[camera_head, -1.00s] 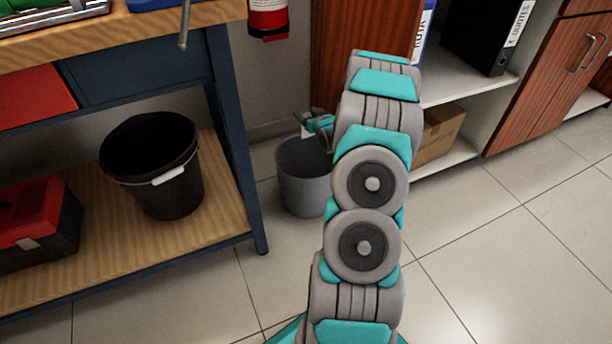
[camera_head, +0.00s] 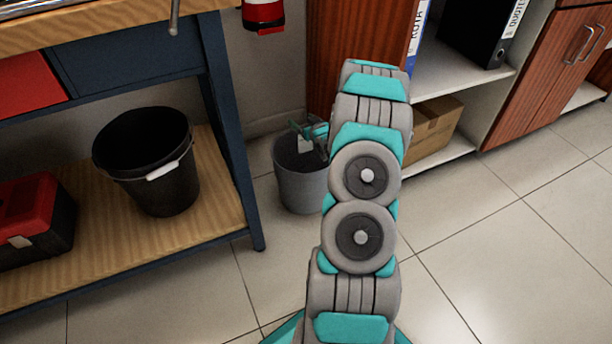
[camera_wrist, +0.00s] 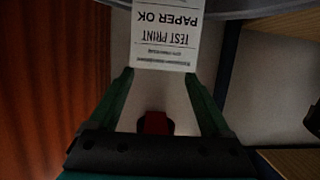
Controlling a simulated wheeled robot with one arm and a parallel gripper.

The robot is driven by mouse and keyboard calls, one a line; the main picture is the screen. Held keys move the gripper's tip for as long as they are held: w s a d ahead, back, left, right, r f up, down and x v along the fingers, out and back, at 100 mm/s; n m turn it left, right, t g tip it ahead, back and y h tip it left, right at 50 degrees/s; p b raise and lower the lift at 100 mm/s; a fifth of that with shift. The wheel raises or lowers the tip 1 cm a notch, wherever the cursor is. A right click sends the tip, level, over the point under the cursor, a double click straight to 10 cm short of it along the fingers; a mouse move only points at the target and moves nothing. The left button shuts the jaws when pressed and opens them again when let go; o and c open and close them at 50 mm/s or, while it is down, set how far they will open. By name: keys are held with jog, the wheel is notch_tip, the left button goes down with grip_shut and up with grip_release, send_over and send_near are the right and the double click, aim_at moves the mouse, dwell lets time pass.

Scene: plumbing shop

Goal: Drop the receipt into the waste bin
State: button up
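The receipt (camera_wrist: 163,40) is a white slip printed "TEST PRINT PAPER OK", seen upside down in the wrist view. My gripper (camera_wrist: 160,73) has its two green fingers at the slip's side edges and holds it between the tips. In the head view my gripper (camera_head: 308,128) is over the waste bin, and the receipt (camera_head: 304,145) hangs below it at the bin's mouth. The waste bin (camera_head: 301,190) is a grey round bucket on the floor, partly hidden by my arm. Its grey rim (camera_wrist: 225,13) crosses the top of the wrist view.
A workbench with a blue leg (camera_head: 237,165) stands left of the bin. Its lower shelf (camera_head: 200,228) holds a black bucket (camera_head: 160,185) and a red toolbox (camera_head: 28,205). A wooden cabinet with a cardboard box (camera_head: 433,128) is on the right. Floor in front is clear.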

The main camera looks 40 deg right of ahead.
jog(key=shift+o, duration=1.2)
jog(key=shift+s, duration=0.1)
jog(key=v, duration=0.7)
jog(key=shift+s, duration=0.3)
jog(key=shift+a+r, duration=0.15)
